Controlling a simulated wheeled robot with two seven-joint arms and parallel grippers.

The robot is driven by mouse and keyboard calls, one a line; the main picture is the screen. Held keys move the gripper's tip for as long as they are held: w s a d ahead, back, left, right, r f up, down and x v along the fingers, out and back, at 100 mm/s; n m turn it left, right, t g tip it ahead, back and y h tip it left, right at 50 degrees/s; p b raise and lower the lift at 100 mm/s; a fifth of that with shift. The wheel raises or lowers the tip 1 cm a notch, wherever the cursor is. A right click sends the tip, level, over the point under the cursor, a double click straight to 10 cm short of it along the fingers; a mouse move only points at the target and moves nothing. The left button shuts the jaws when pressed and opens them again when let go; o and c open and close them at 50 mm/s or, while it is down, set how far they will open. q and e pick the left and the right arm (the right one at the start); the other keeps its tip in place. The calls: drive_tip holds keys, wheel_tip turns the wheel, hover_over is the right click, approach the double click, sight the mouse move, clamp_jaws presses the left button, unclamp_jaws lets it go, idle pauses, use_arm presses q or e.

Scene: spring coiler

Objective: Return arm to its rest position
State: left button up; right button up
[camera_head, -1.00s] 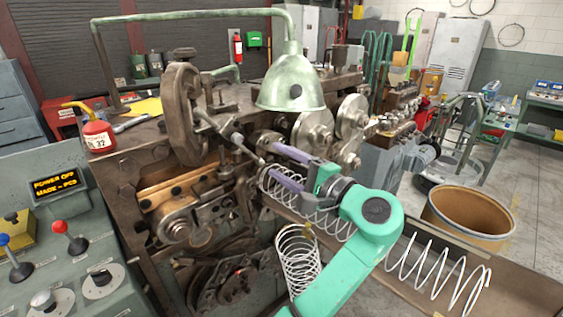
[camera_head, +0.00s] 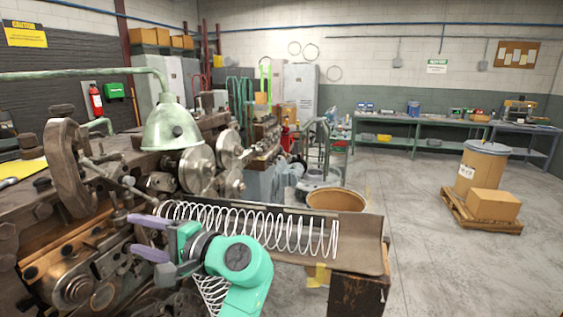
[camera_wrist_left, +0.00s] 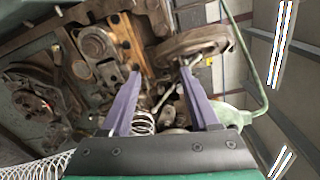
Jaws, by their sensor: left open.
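My left gripper (camera_head: 134,235) has purple fingers on a green and dark grey wrist. It is in front of the spring coiling machine (camera_head: 62,255) at lower left of the head view. The fingers are apart with nothing between the tips. In the left wrist view the fingers (camera_wrist_left: 160,74) point at the machine. A white coil spring (camera_wrist_left: 143,122) shows between the finger bases, beyond them. In the head view a long white spring (camera_head: 285,230) lies in the brown trough (camera_head: 355,253), behind my wrist. My right gripper is not in view.
A green lamp shade (camera_head: 171,126) on a bent pipe hangs above the machine. Another white spring (camera_head: 212,292) hangs below the trough, partly hidden by my arm. A brown drum (camera_head: 336,199) stands behind the trough.

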use_arm(q)
drive_tip(key=s+a+f+h, duration=0.2)
drive_tip(key=f+h, duration=0.2)
drive_tip(key=f, duration=0.7)
drive_tip(key=s+a+f+h, duration=0.2)
drive_tip(key=f+h, duration=0.3)
drive_tip(key=f, duration=0.7)
drive_tip(key=s+d+f+n+g+h, duration=0.1)
drive_tip(key=s+d+f+n+h, duration=0.1)
drive_tip(key=s+d+f+h, duration=0.25)
drive_tip(key=s+d+f+n+g+h, duration=0.1)
drive_tip(key=s+d+f+n+h, duration=0.1)
drive_tip(key=s+f+h, duration=0.35)
drive_tip(key=s+f+g+y+b, duration=0.1)
drive_tip(key=s+f+y, duration=0.15)
drive_tip(key=f, duration=1.95)
drive_tip(key=s+a+f+g+b, duration=0.1)
drive_tip(key=s+a+f, duration=0.2)
drive_tip(key=s+f, duration=1.6)
drive_tip(key=shift+m, duration=0.3)
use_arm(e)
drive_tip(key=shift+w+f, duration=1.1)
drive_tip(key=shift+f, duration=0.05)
